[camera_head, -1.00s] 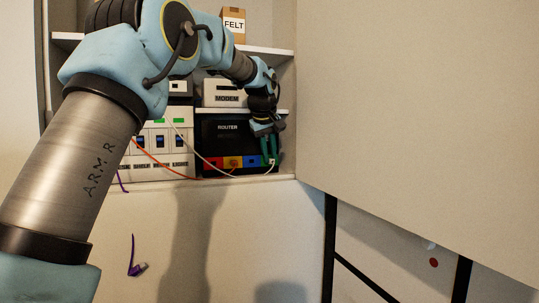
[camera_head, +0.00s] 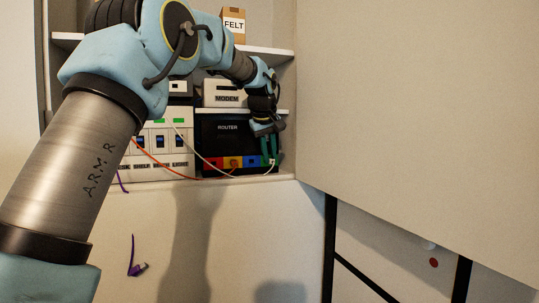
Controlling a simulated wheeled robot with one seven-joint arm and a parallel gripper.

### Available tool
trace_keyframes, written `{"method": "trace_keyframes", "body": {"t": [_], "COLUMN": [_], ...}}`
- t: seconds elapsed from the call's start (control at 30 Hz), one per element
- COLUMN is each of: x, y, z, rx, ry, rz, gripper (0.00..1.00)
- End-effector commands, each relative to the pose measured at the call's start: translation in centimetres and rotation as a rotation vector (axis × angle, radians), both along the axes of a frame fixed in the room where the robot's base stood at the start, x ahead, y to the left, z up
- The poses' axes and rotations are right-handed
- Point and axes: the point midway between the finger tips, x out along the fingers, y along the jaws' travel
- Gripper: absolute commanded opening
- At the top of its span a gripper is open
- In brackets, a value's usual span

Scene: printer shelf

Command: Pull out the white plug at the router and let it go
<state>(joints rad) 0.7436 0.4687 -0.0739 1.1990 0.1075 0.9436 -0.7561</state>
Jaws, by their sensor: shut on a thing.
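The router (camera_head: 215,143) is a dark box on the lower shelf with a row of red, yellow, blue and green ports along its bottom. The white plug (camera_head: 273,162) is at the right end of that row. Its white cable (camera_head: 213,166) droops to the left across the router's front. My gripper (camera_head: 269,159) reaches down in front of the router's right side, with its green fingers shut on the white plug. The fingers partly hide the plug and the green port. I cannot tell how deep the plug sits.
An orange cable (camera_head: 152,158) runs to the router's ports. A white switch panel (camera_head: 160,143) stands left, and the modem (camera_head: 222,94) sits above. A large beige panel (camera_head: 420,110) bounds the right side. A loose purple cable (camera_head: 132,257) hangs below.

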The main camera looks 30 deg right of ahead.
Motion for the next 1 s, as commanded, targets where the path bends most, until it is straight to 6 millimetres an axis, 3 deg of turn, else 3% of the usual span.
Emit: {"method": "trace_keyframes", "body": {"t": [0.43,1.0], "x": [-0.4,-2.5], "y": [0.0,0.3], "z": [0.0,-0.1], "rx": [0.000,0.001], "ry": [0.001,0.001], "rz": [-0.002,-0.001], "gripper": [0.00,0.00]}}
